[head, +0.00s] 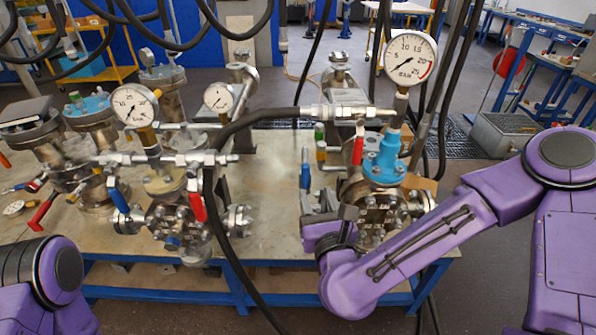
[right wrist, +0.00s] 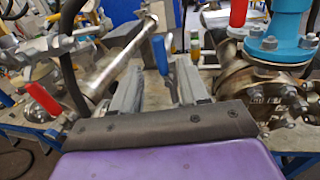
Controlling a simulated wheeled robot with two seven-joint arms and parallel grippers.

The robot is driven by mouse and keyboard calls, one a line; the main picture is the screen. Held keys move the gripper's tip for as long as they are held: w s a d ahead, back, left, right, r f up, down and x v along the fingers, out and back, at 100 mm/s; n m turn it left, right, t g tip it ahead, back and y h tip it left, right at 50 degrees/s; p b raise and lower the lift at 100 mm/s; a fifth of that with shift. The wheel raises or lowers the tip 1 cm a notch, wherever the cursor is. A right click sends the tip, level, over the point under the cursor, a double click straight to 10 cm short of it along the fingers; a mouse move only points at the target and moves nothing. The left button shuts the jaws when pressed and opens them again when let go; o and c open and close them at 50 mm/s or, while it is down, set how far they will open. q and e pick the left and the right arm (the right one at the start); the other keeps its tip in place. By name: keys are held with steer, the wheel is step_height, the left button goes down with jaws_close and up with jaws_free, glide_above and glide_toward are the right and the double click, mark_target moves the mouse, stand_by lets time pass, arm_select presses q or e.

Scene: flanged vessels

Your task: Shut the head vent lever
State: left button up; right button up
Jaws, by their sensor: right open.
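A blue lever (head: 305,175) stands upright on the fittings left of the right vessel. In the right wrist view the blue lever (right wrist: 161,54) shows between the fingers of my right gripper (right wrist: 158,85), which are open; contact cannot be told. In the head view my right gripper (head: 324,198) is low beside the right vessel (head: 378,205), partly hidden by my wrist. A red lever (head: 358,148) stands up above that vessel; it also shows in the right wrist view (right wrist: 238,12). Which lever is the head vent is not marked. My left gripper is out of view.
A large gauge (head: 411,58) rises above the blue flange (head: 384,172). A black hose (head: 250,118) crosses in front of the bench (head: 270,220) from the pipe. The left vessel (head: 175,215) carries another red lever (head: 197,205) and a blue lever (head: 119,200).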

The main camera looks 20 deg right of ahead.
mark_target(307, 171)
arm_select(q)
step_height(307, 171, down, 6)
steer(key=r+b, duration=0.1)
steer(key=b, duration=0.4)
arm_select(e)
steer(key=w+p, duration=0.2)
steer(key=w, duration=0.1)
steer(key=w+p, duration=0.1)
steer(key=shift+w+d+r, duration=0.1)
steer(key=shift+w+r, duration=0.15)
steer(key=shift+w, duration=0.05)
steer(key=w+p, duration=0.1)
steer(key=w, duration=0.1)
steer(key=w+p, duration=0.1)
steer(key=w, duration=0.1)
steer(key=shift+w+d+f, duration=0.15)
steer(key=shift+w+d, duration=0.05)
steer(key=shift+w, duration=0.15)
steer(key=shift+w+f, duration=0.15)
steer(key=shift+w, duration=0.4)
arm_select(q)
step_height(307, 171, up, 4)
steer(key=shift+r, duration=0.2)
arm_select(e)
jaws_close()
